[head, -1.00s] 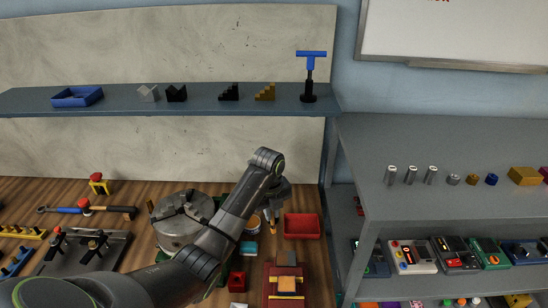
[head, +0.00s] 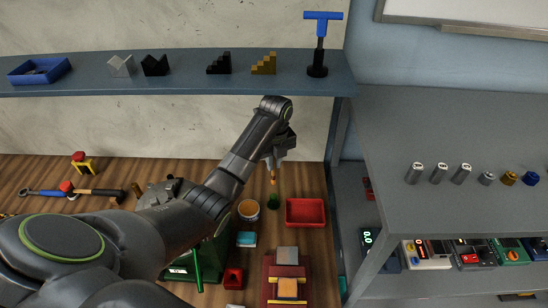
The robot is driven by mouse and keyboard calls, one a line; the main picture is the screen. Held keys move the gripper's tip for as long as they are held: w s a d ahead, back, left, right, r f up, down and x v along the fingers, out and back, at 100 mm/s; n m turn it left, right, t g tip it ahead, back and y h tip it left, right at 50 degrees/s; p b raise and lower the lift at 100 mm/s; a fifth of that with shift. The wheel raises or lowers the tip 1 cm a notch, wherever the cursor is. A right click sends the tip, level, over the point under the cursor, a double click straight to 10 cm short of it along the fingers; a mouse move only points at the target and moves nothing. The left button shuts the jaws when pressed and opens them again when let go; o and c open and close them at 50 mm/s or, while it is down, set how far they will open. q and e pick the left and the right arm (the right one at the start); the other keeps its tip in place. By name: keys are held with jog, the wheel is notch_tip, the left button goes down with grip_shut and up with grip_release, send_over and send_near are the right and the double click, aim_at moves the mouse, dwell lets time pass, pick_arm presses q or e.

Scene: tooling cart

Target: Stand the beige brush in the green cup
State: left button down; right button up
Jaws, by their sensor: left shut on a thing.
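My left gripper (head: 275,163) is shut on the beige brush (head: 273,177), which hangs roughly upright below the fingers. The small dark green cup (head: 273,202) stands on the wooden bench, directly below the brush in the head view. The brush's lower end shows just above the cup's top in the picture. I cannot tell whether it is over the opening, inside it or behind it. My right gripper is not in view.
A red tray (head: 305,212) stands right of the cup and a round tin (head: 248,209) stands left of it. A cyan block (head: 246,239) and a red box (head: 233,278) are nearer. A grey shelf unit (head: 440,140) is at the right.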

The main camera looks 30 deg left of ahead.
aim_at(274, 176)
pick_arm(q)
jog(key=shift+s+f, duration=0.2)
jog(key=shift+f, duration=0.75)
jog(key=shift+w+f, duration=0.1)
jog(key=shift+f, duration=1.2)
jog(key=shift+f, duration=0.1)
jog(key=shift+f, duration=0.35)
jog(key=shift+f+b, duration=1.25)
jog(key=shift+f, duration=1.2)
dwell(1.0)
jog(key=shift+f, duration=0.1)
dwell(0.9)
jog(key=c, duration=1.4)
grip_release()
